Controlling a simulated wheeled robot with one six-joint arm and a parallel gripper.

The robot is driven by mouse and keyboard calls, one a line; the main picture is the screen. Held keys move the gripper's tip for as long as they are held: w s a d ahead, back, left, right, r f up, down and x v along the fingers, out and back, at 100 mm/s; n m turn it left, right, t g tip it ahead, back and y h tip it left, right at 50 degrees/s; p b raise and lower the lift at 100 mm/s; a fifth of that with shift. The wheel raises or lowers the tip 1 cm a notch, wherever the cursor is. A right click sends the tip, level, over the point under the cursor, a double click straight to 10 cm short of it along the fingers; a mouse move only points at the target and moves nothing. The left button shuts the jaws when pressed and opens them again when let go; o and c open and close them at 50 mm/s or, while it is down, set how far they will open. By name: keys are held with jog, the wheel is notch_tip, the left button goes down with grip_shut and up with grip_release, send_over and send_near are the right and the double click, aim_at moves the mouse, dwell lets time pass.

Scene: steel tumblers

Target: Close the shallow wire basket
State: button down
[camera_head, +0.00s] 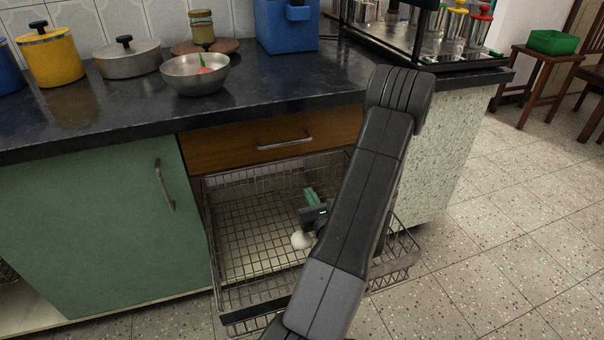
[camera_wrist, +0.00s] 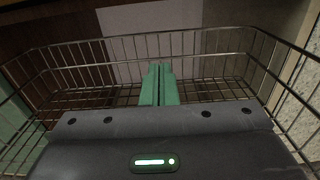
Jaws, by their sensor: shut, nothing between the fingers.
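The shallow wire basket (camera_head: 248,238) is pulled out of the cabinet, below a brown wooden drawer front. Its front reaches out over the floor, and my arm hides part of its right side. My gripper (camera_head: 309,191) is over or inside the basket, with its green fingers toward the back. In the wrist view the fingers (camera_wrist: 160,72) are together with nothing between them. The basket's wire wall (camera_wrist: 230,62) spans behind and to both sides of them. I cannot tell whether the fingers touch the wires.
A small white rounded thing (camera_head: 300,240) shows in the basket beside my gripper. The wooden drawer (camera_head: 235,151) above is shut. A green cabinet door (camera_head: 90,230) stands to the left. The dark counter (camera_head: 130,110) holds pots and a steel bowl (camera_head: 196,76). Tiled floor (camera_head: 480,240) at right is clear.

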aim_at(293, 161)
jog(key=b+x, duration=0.3)
jog(key=x, duration=1.1)
